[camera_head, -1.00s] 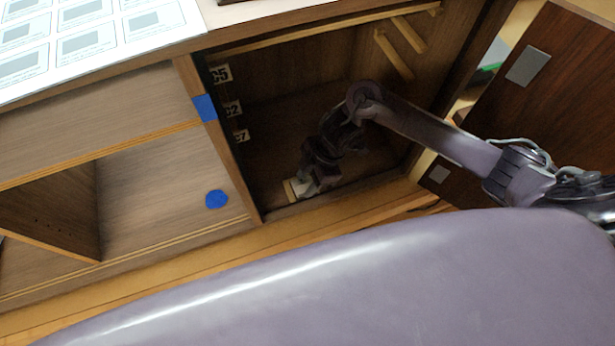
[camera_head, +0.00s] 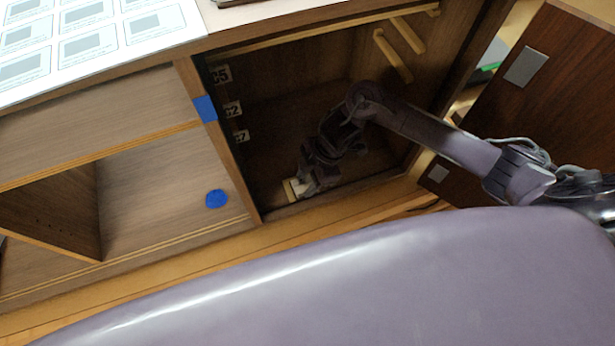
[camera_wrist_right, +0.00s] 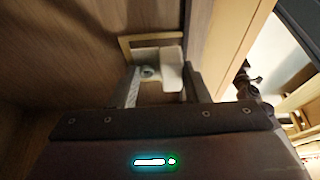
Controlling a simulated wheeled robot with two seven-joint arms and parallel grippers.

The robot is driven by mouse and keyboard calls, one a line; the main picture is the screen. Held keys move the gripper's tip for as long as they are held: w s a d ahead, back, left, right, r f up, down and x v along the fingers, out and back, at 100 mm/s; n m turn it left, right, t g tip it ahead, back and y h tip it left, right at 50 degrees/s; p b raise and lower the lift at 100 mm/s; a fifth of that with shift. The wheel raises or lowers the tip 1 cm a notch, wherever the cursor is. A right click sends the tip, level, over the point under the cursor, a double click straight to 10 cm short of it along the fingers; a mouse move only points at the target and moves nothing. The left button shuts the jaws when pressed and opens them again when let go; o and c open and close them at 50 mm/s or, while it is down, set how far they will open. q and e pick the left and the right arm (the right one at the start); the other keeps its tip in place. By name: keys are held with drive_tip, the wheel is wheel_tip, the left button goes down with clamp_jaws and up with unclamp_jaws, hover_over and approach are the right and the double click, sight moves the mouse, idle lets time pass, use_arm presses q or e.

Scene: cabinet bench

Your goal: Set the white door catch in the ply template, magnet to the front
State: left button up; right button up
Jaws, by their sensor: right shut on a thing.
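My right gripper (camera_head: 306,188) is low inside the open cabinet, near its front edge. In the right wrist view the right gripper (camera_wrist_right: 163,84) is shut on the white door catch (camera_wrist_right: 171,66), which shows between the two fingers with a small round grey part on its left. The pale ply template (camera_wrist_right: 140,41) shows as a thin angled frame just beyond and beside the catch. In the head view the template (camera_head: 288,190) lies at the gripper's tip. I cannot tell whether the catch is seated in it. My left gripper is not in view.
A partition with a blue tape piece (camera_head: 205,108) and number labels (camera_head: 232,109) stands left of the gripper. Wooden rails (camera_head: 393,55) are at the upper right inside. The dark door (camera_head: 540,100) hangs open at the right. A printed sheet (camera_head: 100,40) lies on top.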

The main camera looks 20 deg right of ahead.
drive_tip(key=shift+f+b, duration=0.35)
drive_tip(key=shift+f, duration=0.15)
idle(0.3)
drive_tip(key=o, duration=1.2)
drive_tip(key=shift+o, duration=0.2)
drive_tip(key=shift+r+p, duration=3.8)
drive_tip(key=shift+p, duration=0.1)
